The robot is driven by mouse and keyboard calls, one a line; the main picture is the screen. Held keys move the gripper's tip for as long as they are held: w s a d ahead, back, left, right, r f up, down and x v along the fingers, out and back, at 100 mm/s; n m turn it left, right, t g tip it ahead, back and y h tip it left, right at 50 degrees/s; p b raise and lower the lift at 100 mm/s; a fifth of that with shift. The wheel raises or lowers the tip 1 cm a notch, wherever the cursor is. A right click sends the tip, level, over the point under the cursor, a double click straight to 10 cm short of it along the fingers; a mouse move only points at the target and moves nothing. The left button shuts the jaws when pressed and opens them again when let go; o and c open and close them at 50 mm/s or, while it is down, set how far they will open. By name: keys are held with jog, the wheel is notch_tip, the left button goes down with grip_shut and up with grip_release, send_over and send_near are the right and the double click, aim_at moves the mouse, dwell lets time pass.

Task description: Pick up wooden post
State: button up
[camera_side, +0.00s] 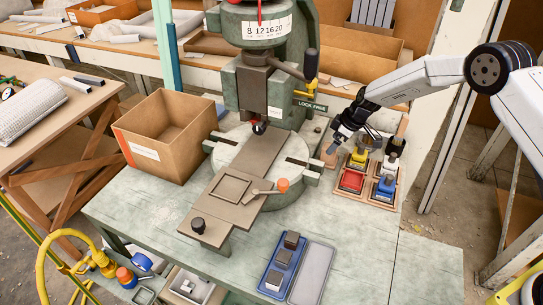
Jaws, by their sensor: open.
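My gripper (334,147) points down and left at the back left corner of a wooden tray (369,201), right of the press. It is open, and I see nothing clearly held. The tray bears a yellow piece (358,158), a red one (350,180), a blue one (385,188) and a dark-topped white one (393,160). A brown patch (329,158) shows just below my fingertips; I cannot tell whether it is the wooden post or part of the tray. No wooden post can be picked out for certain.
The green fly press (252,95) with its round bed (225,155) and flat slide plate (262,150) stands left of my gripper. An open cardboard box (160,155) is farther left. A blue tray (268,285) with grey blocks and a grey tray (313,275) lie in front.

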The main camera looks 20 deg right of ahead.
jog(key=shift+x, duration=1.65)
jog(key=c, duration=1.3)
jog(key=shift+r, duration=0.15)
jog(key=shift+r, duration=0.75)
jog(key=shift+s+d+r, duration=0.15)
jog(key=shift+s+r, duration=1.7)
jog(key=shift+s, duration=0.5)
jog(key=shift+s+d+r, duration=0.1)
jog(key=shift+s+r, duration=1.8)
jog(key=shift+s, duration=0.4)
jog(key=shift+s+d+r, duration=0.15)
jog(key=shift+s+r, duration=1.7)
jog(key=shift+s, duration=0.5)
